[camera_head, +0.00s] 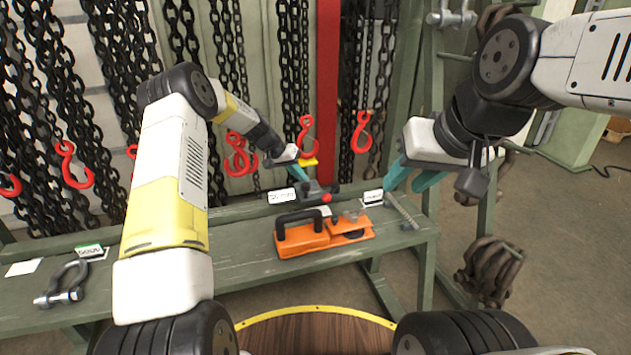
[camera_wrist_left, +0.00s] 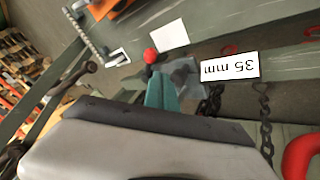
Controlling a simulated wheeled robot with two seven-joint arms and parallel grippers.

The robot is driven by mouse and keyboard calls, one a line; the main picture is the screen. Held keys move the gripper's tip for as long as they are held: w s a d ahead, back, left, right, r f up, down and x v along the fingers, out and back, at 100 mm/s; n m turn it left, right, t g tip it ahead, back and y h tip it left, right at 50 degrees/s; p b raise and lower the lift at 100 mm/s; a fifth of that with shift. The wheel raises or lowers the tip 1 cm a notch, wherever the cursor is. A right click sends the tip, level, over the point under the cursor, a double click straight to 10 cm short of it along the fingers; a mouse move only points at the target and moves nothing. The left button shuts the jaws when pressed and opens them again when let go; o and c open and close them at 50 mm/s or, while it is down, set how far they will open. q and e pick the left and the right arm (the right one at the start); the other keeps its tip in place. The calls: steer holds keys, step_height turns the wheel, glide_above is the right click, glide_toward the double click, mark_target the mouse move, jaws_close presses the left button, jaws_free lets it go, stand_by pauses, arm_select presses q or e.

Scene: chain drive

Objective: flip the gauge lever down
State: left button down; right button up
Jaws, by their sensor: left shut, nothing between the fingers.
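The gauge (camera_head: 315,188) is a small dark-grey device at the back of the green bench, beside a white "35 mm" label (camera_head: 281,196). Its lever ends in a red ball knob (camera_head: 326,199). In the left wrist view the knob (camera_wrist_left: 150,56) is just beyond my fingertips, with the grey gauge body (camera_wrist_left: 185,76) and the label (camera_wrist_left: 229,66) to its right. My left gripper (camera_head: 304,176) is shut and empty, its teal fingers close to the lever; I cannot tell whether they touch it. My right gripper (camera_head: 405,184) is open and empty above the bench's right end.
An orange tool (camera_head: 347,238) with a black handle lies in front of the gauge. A threaded rod (camera_head: 403,212) lies at the bench's right end. A shackle (camera_head: 62,290) lies at the left. Black chains with red hooks (camera_head: 239,155) hang behind.

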arm_select(q)
steer(key=x, duration=1)
steer(key=shift+d, duration=0.1)
stand_by(0.3)
